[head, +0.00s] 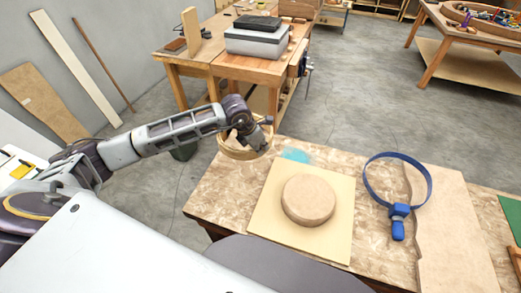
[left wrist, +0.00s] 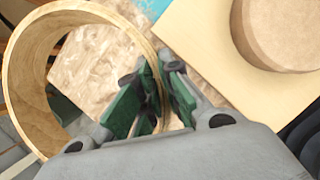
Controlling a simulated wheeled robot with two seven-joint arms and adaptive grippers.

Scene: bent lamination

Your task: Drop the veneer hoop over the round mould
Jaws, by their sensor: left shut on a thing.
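The veneer hoop (head: 242,153) is a pale wooden ring at the left end of the table in the head view. My left gripper (head: 262,135) is shut on the hoop's right wall. In the left wrist view the hoop (left wrist: 27,100) shows large at left, its near wall between the green finger pads of my left gripper (left wrist: 162,95). The round mould (head: 308,199) is a thick brown disc on a pale square board (head: 334,244), to the right of the hoop. The mould also shows in the left wrist view (left wrist: 280,35), apart from the hoop. My right gripper is not in view.
A blue strap clamp (head: 398,212) lies right of the board, beside a wavy-edged sheet (head: 450,230). A light blue patch (head: 295,155) marks the table near the board's far edge. A workbench (head: 225,66) with a grey case stands behind.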

